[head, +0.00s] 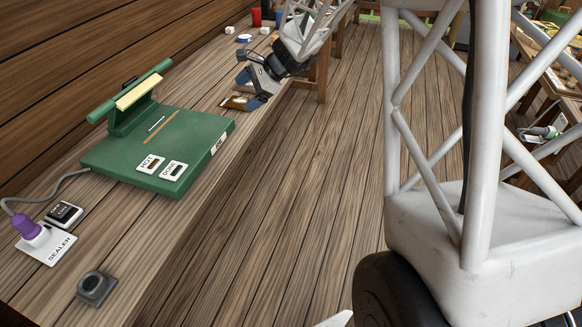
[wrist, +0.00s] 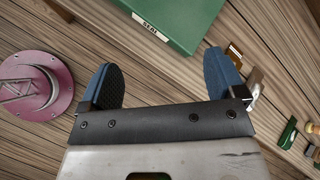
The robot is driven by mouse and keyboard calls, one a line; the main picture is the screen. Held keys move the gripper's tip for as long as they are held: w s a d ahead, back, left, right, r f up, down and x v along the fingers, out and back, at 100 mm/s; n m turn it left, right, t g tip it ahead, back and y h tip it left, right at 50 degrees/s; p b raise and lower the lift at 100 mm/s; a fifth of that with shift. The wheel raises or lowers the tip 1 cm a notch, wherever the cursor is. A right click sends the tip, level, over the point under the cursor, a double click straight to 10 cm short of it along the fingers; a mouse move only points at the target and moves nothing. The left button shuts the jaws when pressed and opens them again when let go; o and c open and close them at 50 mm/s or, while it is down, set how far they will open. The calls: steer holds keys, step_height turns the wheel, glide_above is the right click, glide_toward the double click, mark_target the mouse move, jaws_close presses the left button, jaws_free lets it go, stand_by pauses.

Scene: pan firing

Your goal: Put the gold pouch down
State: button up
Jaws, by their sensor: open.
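A small gold-brown flat thing, which looks like the gold pouch (head: 238,102), lies on the wooden bench near its front edge. It is partly hidden by my gripper (head: 256,86), which is low over the bench there. In the wrist view the blue fingers of my gripper (wrist: 163,78) are wide apart with only bare planks between them. A gold-brown piece (wrist: 234,51) shows just beyond the right finger, outside the jaws. I cannot tell whether the finger touches it.
The green sealer (head: 160,150) stands on the bench left of my gripper; its corner also shows in the wrist view (wrist: 182,18). A SEALER card (head: 48,246) with a purple plug and a grey button block (head: 96,288) are nearer. A red cup (head: 257,17) stands farther back.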

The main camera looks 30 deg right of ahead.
steer(key=s+a+r+n+g+h, duration=0.1)
steer(key=s+a+r+n, duration=0.15)
steer(key=s, duration=0.45)
steer(key=s+a+r+n+g+h, duration=0.1)
steer(key=s+a+r+n+h, duration=0.1)
steer(key=s+n, duration=0.35)
steer(key=s+a+r+n+h, duration=0.1)
steer(key=s+a+r, duration=0.1)
steer(key=s, duration=0.6)
steer(key=s+n+h, duration=0.4)
steer(key=s+n, duration=0.3)
steer(key=s, duration=1.2)
steer(key=shift+d+r+n+h, duration=0.3)
steer(key=shift+d+n+h, duration=0.1)
